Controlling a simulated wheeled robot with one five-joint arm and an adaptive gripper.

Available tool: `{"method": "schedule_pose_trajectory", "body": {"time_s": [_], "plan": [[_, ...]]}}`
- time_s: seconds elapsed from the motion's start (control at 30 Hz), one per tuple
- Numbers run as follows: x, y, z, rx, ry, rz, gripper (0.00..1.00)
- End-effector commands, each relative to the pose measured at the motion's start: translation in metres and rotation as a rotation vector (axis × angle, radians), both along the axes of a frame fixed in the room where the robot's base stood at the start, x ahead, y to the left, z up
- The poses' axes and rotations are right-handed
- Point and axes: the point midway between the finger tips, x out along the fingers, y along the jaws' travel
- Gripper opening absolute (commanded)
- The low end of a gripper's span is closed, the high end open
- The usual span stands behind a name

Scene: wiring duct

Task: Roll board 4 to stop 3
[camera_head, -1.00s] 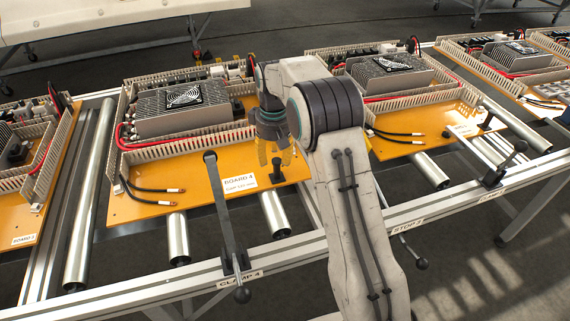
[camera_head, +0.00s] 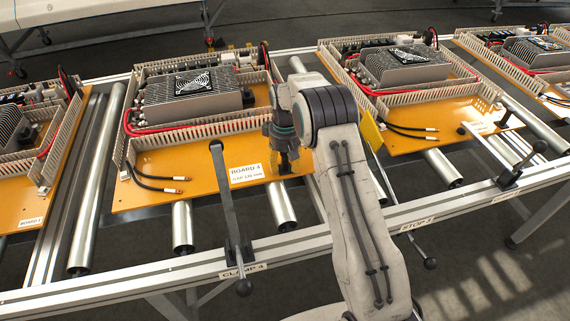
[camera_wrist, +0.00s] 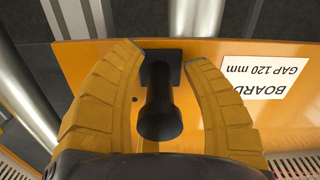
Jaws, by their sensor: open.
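Board 4 (camera_head: 150,200) is an orange panel with a white label, lying on the rollers left of my arm. A black post (camera_head: 285,170) stands near its front edge; it also shows in the wrist view (camera_wrist: 160,110). My gripper (camera_head: 285,163) is open, its yellow fingers on either side of the post, with gaps visible in the wrist view (camera_wrist: 162,60). The clamp 4 bar (camera_head: 226,195) reaches from the front rail over the board's front edge. The stop 3 label (camera_head: 418,225) is on the rail to the right. A yellow plate (camera_head: 371,131) shows right of my arm, partly hidden.
Another board (camera_head: 405,140) lies to the right and another (camera_head: 20,210) to the left. Bare rollers (camera_head: 95,190) show between boards. A black-knobbed lever (camera_head: 429,262) hangs below stop 3. The clamp 4 handle (camera_head: 243,287) hangs below the front rail.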

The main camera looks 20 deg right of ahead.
Motion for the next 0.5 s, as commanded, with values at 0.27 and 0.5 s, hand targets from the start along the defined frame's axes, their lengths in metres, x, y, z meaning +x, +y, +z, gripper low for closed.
{"method": "schedule_pose_trajectory", "body": {"time_s": [0.27,0.5], "plan": [[0.0001,0.0,-0.0037,0.0,-0.001,0.0,0.45],[0.0,0.0,-0.0035,0.0,0.0,0.0,0.36]]}}
